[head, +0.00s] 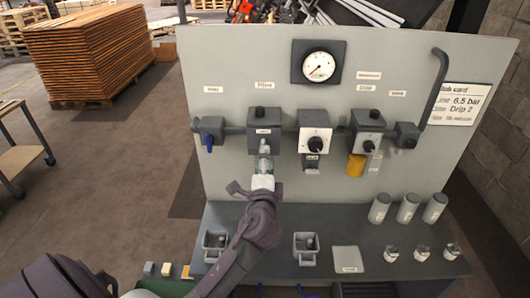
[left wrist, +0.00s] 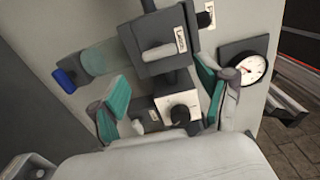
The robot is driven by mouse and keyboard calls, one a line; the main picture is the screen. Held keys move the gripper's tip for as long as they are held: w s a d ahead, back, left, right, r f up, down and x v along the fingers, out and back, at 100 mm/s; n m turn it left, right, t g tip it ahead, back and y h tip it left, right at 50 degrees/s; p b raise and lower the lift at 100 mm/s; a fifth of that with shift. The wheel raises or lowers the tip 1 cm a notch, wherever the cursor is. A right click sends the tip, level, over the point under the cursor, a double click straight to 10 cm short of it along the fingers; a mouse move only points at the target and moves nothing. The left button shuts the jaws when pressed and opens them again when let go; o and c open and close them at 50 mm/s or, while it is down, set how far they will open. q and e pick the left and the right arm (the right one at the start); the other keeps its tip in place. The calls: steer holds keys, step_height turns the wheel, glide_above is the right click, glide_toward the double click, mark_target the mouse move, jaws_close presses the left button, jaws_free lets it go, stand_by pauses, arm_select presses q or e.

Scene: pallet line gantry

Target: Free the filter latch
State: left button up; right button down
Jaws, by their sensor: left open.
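The filter unit (head: 264,118) is a dark grey block under the Filter label on the upright panel. In the left wrist view the filter block (left wrist: 155,32) carries a label reading Latch and a pale rounded tab (left wrist: 158,53), apparently the latch. A translucent greenish bowl (left wrist: 97,57) joins the block; it also shows in the head view (head: 264,163). My left gripper (head: 262,178) is just below the filter. In the left wrist view its teal-padded fingers (left wrist: 160,74) are apart with nothing clearly held between them. Contact with the filter cannot be told. My right gripper is not seen.
A blue-handled valve (head: 209,138) is left of the filter. The white-faced regulator (head: 315,138) and another unit with a yellow bowl (head: 356,165) are right. A gauge (head: 319,66) sits above. The bench below holds small holders (head: 306,248) and grey cylinders (head: 407,208).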

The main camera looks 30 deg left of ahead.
arm_select(q)
steer(key=shift+v, duration=2.4)
steer(key=s+d+f+n+g+h, duration=0.55)
steer(key=s+f, duration=0.45)
steer(key=s, duration=0.3)
steer(key=s+d+f+n+g+h, duration=0.45)
steer(key=s+f+g, duration=0.25)
steer(key=s+f, duration=0.4)
step_height(320, 180, down, 31)
steer(key=s+b, duration=0.2)
steer(key=b, duration=0.6)
steer(key=s+a+f+g+b, duration=0.1)
steer(key=s+f+b, duration=0.2)
steer(key=s+f, duration=0.5)
steer(key=s+a+f+g+b, duration=0.1)
steer(key=s+f+b, duration=0.2)
steer(key=s+f, duration=0.6)
step_height(320, 180, down, 6)
steer(key=shift+a+r+m+y, duration=0.1)
steer(key=shift+a+m+y, duration=0.1)
steer(key=shift+m+y, duration=0.15)
